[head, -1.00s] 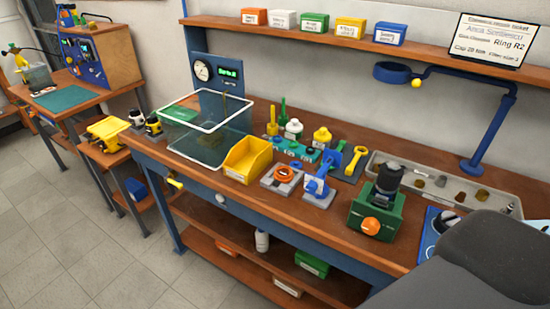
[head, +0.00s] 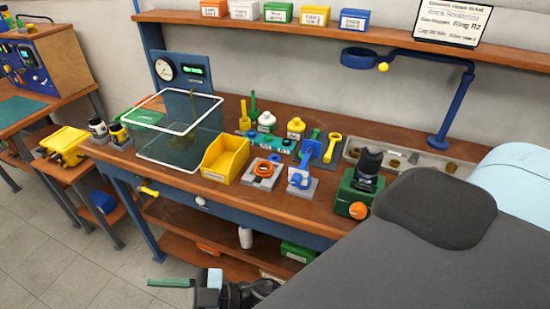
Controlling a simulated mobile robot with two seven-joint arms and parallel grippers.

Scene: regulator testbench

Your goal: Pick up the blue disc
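I cannot single out a blue disc for certain. A small blue round part (head: 296,179) sits low on the grey fixture at the middle of the bench, beside a blue upright tool (head: 306,158). A dark teal rack (head: 268,140) with small round parts lies behind it. My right gripper (head: 185,284) shows at the bottom edge, low in front of the bench and well away from these parts. A flat green piece sticks out from it to the left. I cannot tell whether its fingers are open or shut. My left gripper is not in view.
A yellow bin (head: 225,160) and a clear tank (head: 178,140) stand on the bench (head: 150,168). A green block with a black top (head: 357,190) stands near my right arm, which covers the bench's right end. A blue ring lamp (head: 362,58) overhangs the back.

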